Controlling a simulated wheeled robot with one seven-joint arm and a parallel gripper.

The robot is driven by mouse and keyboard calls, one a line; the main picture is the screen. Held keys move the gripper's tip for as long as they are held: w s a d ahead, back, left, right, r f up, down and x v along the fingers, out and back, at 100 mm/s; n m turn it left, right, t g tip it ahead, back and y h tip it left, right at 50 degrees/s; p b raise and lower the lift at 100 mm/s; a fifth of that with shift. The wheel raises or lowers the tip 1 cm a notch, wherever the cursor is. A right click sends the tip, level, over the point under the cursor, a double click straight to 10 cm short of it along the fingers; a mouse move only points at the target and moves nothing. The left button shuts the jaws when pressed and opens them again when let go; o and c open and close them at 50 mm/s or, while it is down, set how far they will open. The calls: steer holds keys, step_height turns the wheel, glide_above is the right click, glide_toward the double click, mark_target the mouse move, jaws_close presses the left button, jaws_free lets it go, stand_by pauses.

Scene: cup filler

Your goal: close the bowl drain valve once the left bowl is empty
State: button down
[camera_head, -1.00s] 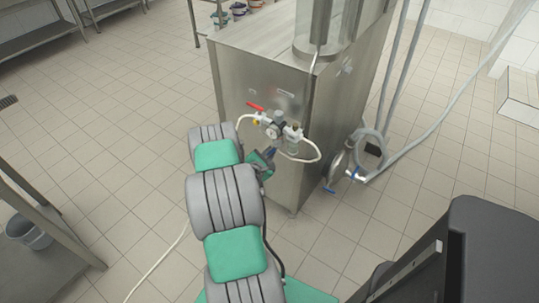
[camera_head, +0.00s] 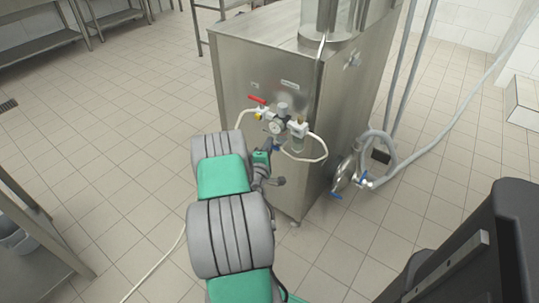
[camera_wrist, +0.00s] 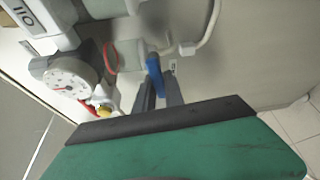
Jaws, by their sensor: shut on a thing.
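My gripper (camera_wrist: 160,88) is shut on a small blue handle (camera_wrist: 154,70), which stands between its two grey fingers. In the head view the blue handle (camera_head: 277,148) shows just below the pressure gauge (camera_head: 275,128) on the front of the steel cabinet (camera_head: 262,75). My gripper is partly hidden there by my arm. A clear cylinder (camera_head: 345,14) stands on the cabinet, cut off by the top edge. I cannot make out a left bowl or whether it is empty. I cannot tell from any label which valve the blue handle works.
A red lever (camera_head: 258,99) sits left of the gauge, with white tubing (camera_head: 318,158) looping right. A steel table (camera_head: 30,255) is at lower left.

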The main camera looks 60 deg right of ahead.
steer(key=shift+r+m+h+b, duration=0.15)
steer(key=shift+m+h+b, duration=0.15)
steer(key=shift+m+b, duration=0.55)
steer(key=c, duration=1.4)
jaws_free()
steer(key=shift+c, duration=0.2)
steer(key=v, duration=0.7)
steer(key=shift+s+a+b, duration=0.15)
steer(key=shift+a+b, duration=0.2)
steer(key=shift+a, duration=0.05)
